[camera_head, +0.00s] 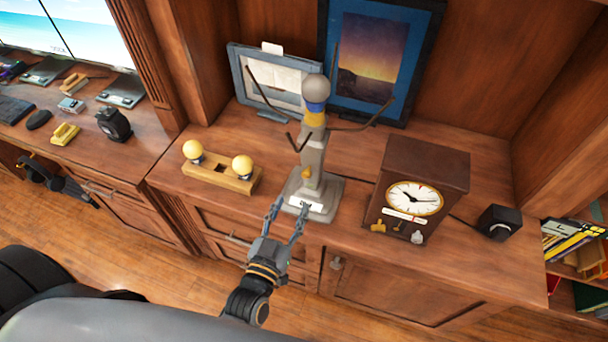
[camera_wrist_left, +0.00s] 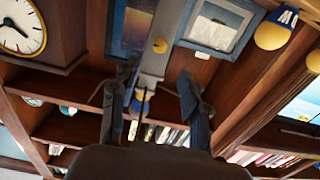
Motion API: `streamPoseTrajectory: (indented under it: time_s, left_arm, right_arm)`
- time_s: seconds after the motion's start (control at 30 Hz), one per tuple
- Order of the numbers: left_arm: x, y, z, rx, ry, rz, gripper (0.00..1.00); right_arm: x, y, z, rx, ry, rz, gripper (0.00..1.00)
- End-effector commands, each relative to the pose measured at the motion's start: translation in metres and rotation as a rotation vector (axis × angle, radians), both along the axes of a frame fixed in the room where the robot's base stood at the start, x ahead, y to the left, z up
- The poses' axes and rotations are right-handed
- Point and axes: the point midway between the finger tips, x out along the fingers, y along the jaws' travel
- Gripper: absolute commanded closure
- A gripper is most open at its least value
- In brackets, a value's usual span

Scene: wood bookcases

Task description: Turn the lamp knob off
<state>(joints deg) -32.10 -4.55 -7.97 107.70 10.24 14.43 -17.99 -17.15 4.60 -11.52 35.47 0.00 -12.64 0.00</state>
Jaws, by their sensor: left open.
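The lamp (camera_head: 313,160) stands near the front of the wooden cabinet top, with a grey column, a square base and thin branching arms. A small yellow knob (camera_head: 307,173) sits low on the column. It also shows in the left wrist view (camera_wrist_left: 159,45), above the fingertips. My left gripper (camera_head: 291,207) is open in front of the lamp base, one finger to each side. Its tips are below the knob and apart from it.
A wooden block with two yellow bulbs (camera_head: 220,174) lies left of the lamp. A wooden clock (camera_head: 420,185) and black speaker (camera_head: 499,222) stand right. Picture frames (camera_head: 375,60) lean behind. A dark jointed object (camera_head: 60,183) shows at far left, unclear.

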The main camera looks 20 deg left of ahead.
Motion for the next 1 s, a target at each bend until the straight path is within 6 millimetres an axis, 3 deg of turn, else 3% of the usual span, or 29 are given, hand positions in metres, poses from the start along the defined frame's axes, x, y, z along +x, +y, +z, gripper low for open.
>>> streamPoseTrajectory:
  time_s: [0.2, 0.5, 0.93, 1.0]
  left_arm:
    - [0.046, -0.001, 0.004, 0.001, -0.002, 0.0, 0.54]
    - [0.088, -0.003, 0.001, 0.0, 0.0, 0.0, 0.54]
    - [0.096, -0.003, 0.0, 0.0, 0.002, 0.0, 0.54]
    - [0.096, -0.003, 0.0, 0.0, 0.002, 0.0, 0.69]
  right_arm:
    - [0.001, -0.003, 0.012, -0.003, -0.002, -0.002, 0.6]
    - [0.001, -0.002, 0.019, -0.003, -0.002, -0.002, 0.6]
    - [0.001, -0.001, 0.02, -0.001, -0.002, -0.001, 0.6]
    - [0.001, -0.001, 0.02, 0.0, -0.002, -0.001, 0.6]
